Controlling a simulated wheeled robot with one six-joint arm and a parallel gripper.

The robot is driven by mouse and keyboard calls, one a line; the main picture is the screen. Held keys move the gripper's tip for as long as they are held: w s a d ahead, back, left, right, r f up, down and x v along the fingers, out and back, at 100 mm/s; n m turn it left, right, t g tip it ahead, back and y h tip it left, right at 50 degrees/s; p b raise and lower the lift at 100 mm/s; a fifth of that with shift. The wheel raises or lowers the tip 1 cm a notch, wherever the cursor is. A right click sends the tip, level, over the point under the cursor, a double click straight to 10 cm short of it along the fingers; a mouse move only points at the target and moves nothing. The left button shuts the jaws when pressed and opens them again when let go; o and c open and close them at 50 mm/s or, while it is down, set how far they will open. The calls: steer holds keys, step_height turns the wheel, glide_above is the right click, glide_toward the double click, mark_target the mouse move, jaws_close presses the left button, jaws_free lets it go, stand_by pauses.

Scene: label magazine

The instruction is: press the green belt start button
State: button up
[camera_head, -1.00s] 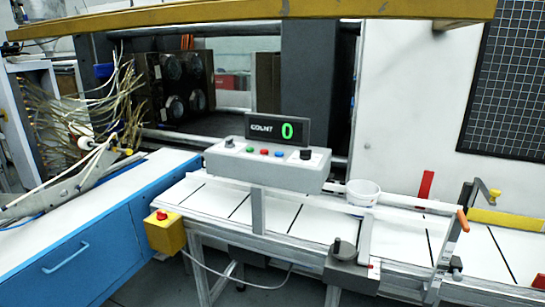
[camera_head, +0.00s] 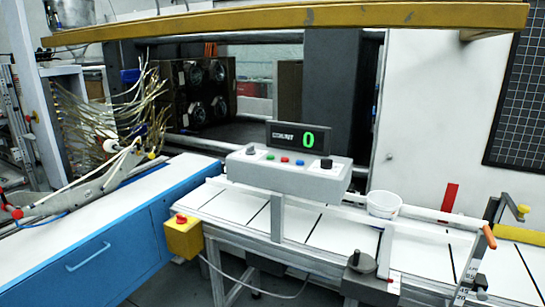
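The green button (camera_head: 270,156) is a small round cap on the sloped top of a grey control box (camera_head: 288,178). It sits left of a red button (camera_head: 285,160) and a blue button (camera_head: 300,162), with a black knob at each end of the row. Behind them a black counter display (camera_head: 299,136) reads COUNT and a green 0. The box stands over the back of a white belt (camera_head: 250,208) with dark cross lines. My gripper is not in view, and nothing covers the green button.
A yellow box with a red button (camera_head: 183,237) hangs at the belt's left end. A white tub (camera_head: 384,204) stands right of the control box. A blue cabinet (camera_head: 70,257) is at left. A yellow beam (camera_head: 290,18) crosses the top. A hand crank (camera_head: 361,262) is at the front.

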steer(key=shift+c, duration=0.6)
jaws_close()
stand_by(1.2)
